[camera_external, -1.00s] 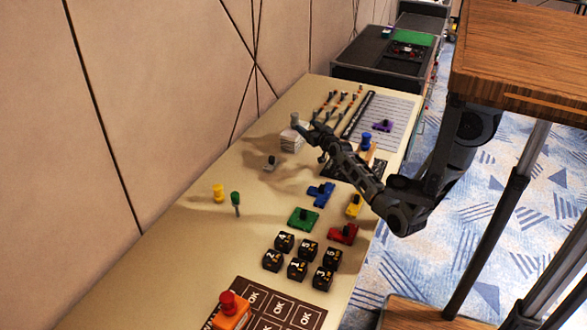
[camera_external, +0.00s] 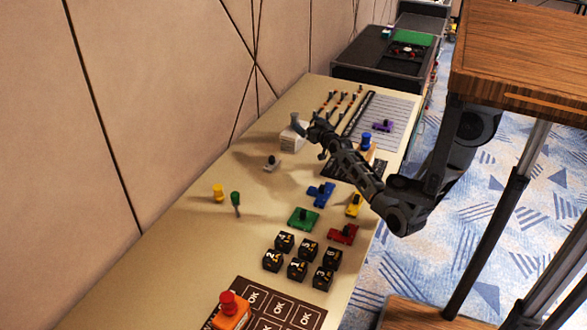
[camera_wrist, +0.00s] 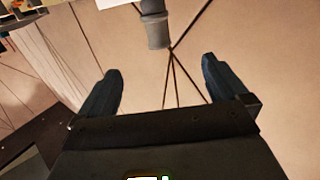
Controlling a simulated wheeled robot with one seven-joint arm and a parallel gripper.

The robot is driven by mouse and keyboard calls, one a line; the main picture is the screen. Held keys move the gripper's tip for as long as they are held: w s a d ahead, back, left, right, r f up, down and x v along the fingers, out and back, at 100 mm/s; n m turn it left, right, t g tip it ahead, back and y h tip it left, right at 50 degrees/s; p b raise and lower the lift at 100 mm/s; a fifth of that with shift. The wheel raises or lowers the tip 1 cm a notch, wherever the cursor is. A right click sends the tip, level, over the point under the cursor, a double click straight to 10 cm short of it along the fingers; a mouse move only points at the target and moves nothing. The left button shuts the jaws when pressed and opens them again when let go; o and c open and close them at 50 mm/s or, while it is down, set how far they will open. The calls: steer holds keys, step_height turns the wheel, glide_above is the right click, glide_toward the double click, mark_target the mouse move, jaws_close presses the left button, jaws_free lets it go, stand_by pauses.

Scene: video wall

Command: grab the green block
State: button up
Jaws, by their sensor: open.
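The green block (camera_external: 303,218) is a flat piece with a dark knob on top, lying on the beige table in the external view. My gripper (camera_external: 316,126) is well beyond it, farther up the table and above the surface, beside a white block-like object. In the wrist view my gripper (camera_wrist: 160,65) shows two dark fingers spread apart with nothing between them. The wrist view looks mostly at the wall, and I do not see the green block there. A small green peg (camera_external: 236,198) stands to the block's left.
Next to the green block lie a blue block (camera_external: 321,194), a yellow block (camera_external: 354,206) and a red block (camera_external: 343,234). Several black number cubes (camera_external: 297,268) sit in front. A grey cylindrical thing (camera_wrist: 155,27) is ahead of the fingers. The table's left side is fairly clear.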

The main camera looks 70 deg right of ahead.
step_height(320, 180, up, 4)
steer(key=f, duration=0.1)
steer(key=m+g+y+p, duration=0.1)
steer(key=m+y+p, duration=0.65)
steer(key=m, duration=2.15)
glide_above(306, 215)
steer(key=s+b, duration=0.2)
steer(key=b, duration=0.1)
step_height(306, 215, down, 6)
steer(key=y, duration=0.2)
step_height(306, 215, down, 5)
steer(key=shift+f+b, duration=0.15)
steer(key=shift+b, duration=0.25)
step_height(306, 215, down, 3)
steer(key=shift+w+f+b, duration=0.15)
steer(key=shift+f+b, duration=0.05)
steer(key=shift+b, duration=0.15)
steer(key=shift+x, duration=1.25)
steer(key=shift+r, duration=0.1)
steer(key=shift+c, duration=0.2)
steer(key=c, duration=0.7)
